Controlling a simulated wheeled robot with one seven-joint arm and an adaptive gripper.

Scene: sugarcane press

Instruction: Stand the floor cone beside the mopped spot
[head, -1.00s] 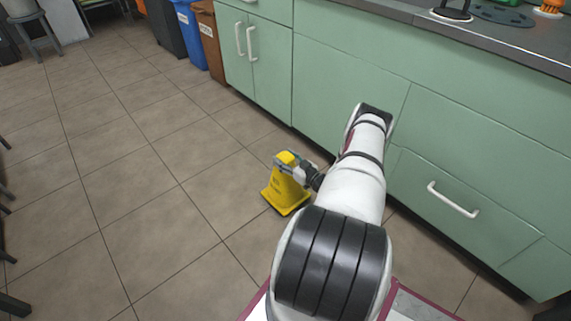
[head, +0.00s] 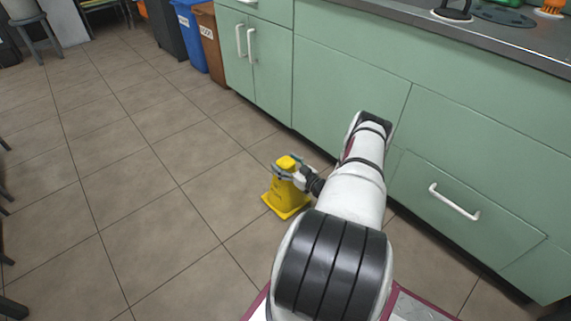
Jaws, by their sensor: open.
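The yellow floor cone (head: 287,197) stands upright on the tiled floor, in front of the green cabinets, in the head view. Its top pokes up between the fingers of my gripper (head: 287,170). My gripper is open around the upper part of the cone, with a finger to either side. Whether a finger touches the cone I cannot tell. My arm hides the floor to the right of the cone. I cannot make out a mopped spot on the visible floor.
Green cabinets (head: 345,75) with white handles run along the right under a grey counter. A brown bin (head: 208,40) and a blue bin (head: 188,35) stand at the back. A stool (head: 38,30) is at the far left. The tiled floor (head: 110,180) left of the cone is clear.

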